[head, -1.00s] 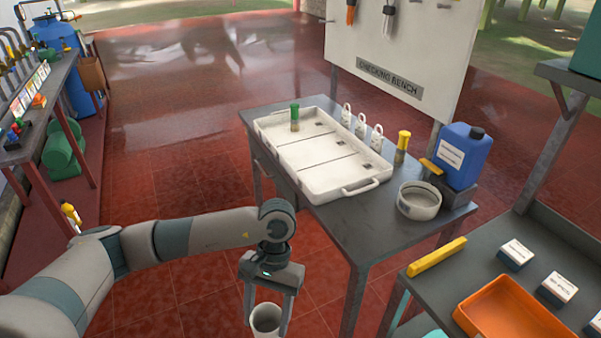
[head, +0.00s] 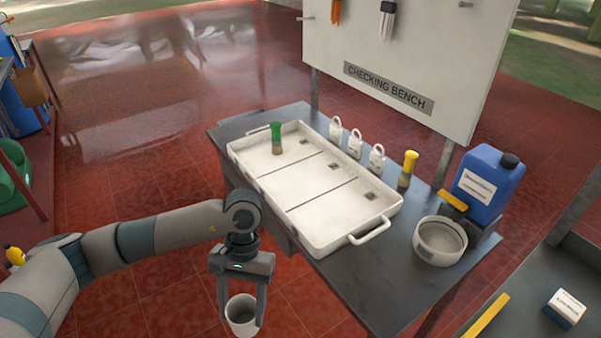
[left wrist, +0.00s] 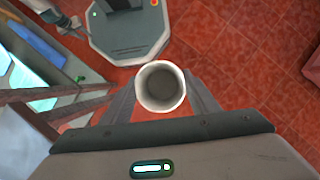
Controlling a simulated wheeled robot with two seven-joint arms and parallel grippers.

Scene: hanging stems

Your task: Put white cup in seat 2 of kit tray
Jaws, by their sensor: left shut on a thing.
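The white cup (head: 241,315) is upright between the fingers of my left gripper (head: 241,310), which is shut on it. They are over the red floor, in front of the bench and lower left of the tray. The left wrist view shows the cup (left wrist: 161,86) from above, open and empty, between the fingers. The kit tray (head: 330,243) is white, with dividers making three compartments in a row. A green-topped brush (head: 277,138) stands in the far-left compartment. The middle and near compartments hold only small dark square marks. My right gripper is not in view.
The tray lies on a dark bench (head: 375,305). Several white padlock-shaped tags (head: 355,143), a yellow-topped brush (head: 408,170), a round white bowl (head: 440,240) and a blue jug (head: 486,182) stand behind and right of it.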

